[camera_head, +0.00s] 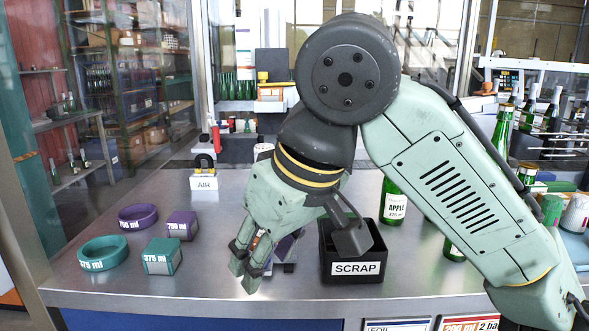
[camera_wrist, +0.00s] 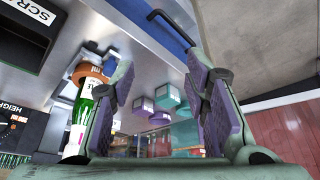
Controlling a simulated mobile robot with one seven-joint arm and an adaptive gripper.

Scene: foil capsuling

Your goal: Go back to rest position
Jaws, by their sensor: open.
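My gripper (camera_head: 265,262) hangs low over the front of the steel bench, just left of the black SCRAP bin (camera_head: 352,269). In the wrist view its two purple-padded fingers (camera_wrist: 158,72) stand well apart with nothing held between them. My arm bends across the middle and right of the head view and hides part of the bench behind it. Teal and purple blocks (camera_wrist: 167,97) appear farther off between the fingers.
A teal ring (camera_head: 103,251), purple ring (camera_head: 138,216), teal 375 ml block (camera_head: 162,257) and purple 750 ml block (camera_head: 181,225) lie to the left. An AIR device (camera_head: 204,182) stands behind. A green APPLE bottle (camera_head: 393,209) stands behind the bin.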

